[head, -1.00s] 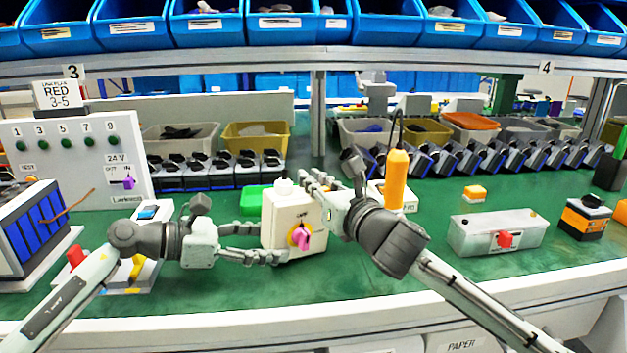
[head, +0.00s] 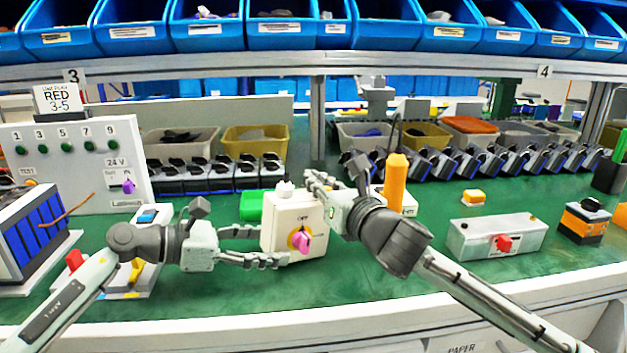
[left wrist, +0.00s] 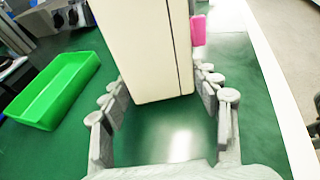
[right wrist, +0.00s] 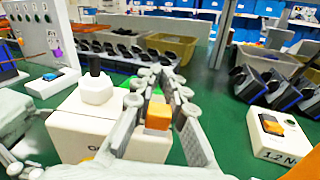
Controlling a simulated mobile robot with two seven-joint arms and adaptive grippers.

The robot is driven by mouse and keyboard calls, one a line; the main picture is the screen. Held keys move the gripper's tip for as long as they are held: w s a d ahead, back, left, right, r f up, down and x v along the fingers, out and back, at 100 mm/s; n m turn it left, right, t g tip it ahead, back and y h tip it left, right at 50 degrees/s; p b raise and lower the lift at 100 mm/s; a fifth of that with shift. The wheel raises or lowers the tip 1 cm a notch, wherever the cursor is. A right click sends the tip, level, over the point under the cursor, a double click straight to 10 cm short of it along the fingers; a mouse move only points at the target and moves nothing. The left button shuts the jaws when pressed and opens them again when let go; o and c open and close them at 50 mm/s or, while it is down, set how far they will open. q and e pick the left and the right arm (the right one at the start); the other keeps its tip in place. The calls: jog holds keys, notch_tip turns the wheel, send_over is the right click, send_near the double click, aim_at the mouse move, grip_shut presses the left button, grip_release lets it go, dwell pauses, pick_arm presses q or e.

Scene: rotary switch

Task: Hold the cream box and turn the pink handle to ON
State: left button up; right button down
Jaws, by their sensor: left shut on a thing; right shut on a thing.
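The cream box (head: 283,222) stands upright on the green bench, with a white knob (head: 286,188) on top. Its pink handle (head: 301,241) is on a yellow disc on the front, below the word OFF. It also shows in the left wrist view (left wrist: 198,29). My left gripper (head: 264,246) is shut on the box from the left, low down, one finger along each side. My right gripper (head: 315,182) is at the box's upper right.
A green tray (head: 251,206) lies behind the box. An orange tool handle (head: 396,182) stands behind my right gripper. A grey box with a red handle (head: 503,244) is at the right. The bench in front of the cream box is clear.

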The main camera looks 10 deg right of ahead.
jog(key=shift+d+f, duration=0.15)
dwell(1.0)
jog(key=c, duration=1.4)
grip_release()
jog(key=shift+c, duration=0.2)
jog(key=v, duration=1.2)
